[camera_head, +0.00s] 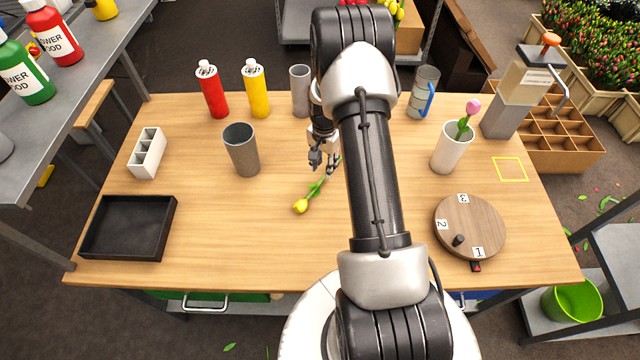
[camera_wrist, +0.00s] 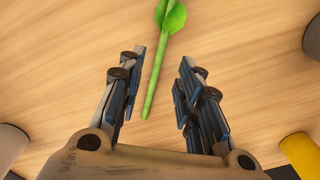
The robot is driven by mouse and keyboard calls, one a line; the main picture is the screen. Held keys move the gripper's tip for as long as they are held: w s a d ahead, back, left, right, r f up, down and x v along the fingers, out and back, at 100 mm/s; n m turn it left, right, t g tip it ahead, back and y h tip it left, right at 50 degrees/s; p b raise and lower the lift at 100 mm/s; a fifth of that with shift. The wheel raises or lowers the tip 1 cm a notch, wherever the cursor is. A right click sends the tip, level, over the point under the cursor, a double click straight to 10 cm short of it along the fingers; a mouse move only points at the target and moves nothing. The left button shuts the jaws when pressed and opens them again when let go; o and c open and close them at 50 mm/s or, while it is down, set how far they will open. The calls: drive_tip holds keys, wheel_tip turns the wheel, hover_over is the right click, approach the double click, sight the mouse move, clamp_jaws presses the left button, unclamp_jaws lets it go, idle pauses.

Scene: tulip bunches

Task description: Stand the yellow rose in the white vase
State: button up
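The yellow flower (camera_head: 300,206) lies on the wooden table, its green stem pointing up and right towards my gripper; its bloom looks like a tulip. My gripper (camera_head: 325,161) points down over the stem end, partly hidden by my arm. In the wrist view, my gripper (camera_wrist: 163,62) is open and empty, with the green stem (camera_wrist: 151,88) in the gap between its fingers, not pinched. The bloom is outside that view. The white vase (camera_head: 447,155) stands upright on the right of the table and holds a pink tulip (camera_head: 470,110).
A grey cup (camera_head: 241,150) stands left of my gripper. Red (camera_head: 212,90) and yellow (camera_head: 256,90) bottles and a grey cylinder (camera_head: 300,92) stand behind. A round numbered wooden disc (camera_head: 480,222) lies front right, a black tray (camera_head: 128,252) front left. The front middle is clear.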

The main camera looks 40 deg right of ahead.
sight(324, 175)
wheel_tip(324, 175, down, 5)
drive_tip(key=shift+f+b, duration=0.2)
drive_tip(key=shift+b, duration=0.65)
drive_tip(key=shift+s+r, duration=0.1)
drive_tip(key=shift+c, duration=0.4)
clamp_jaws()
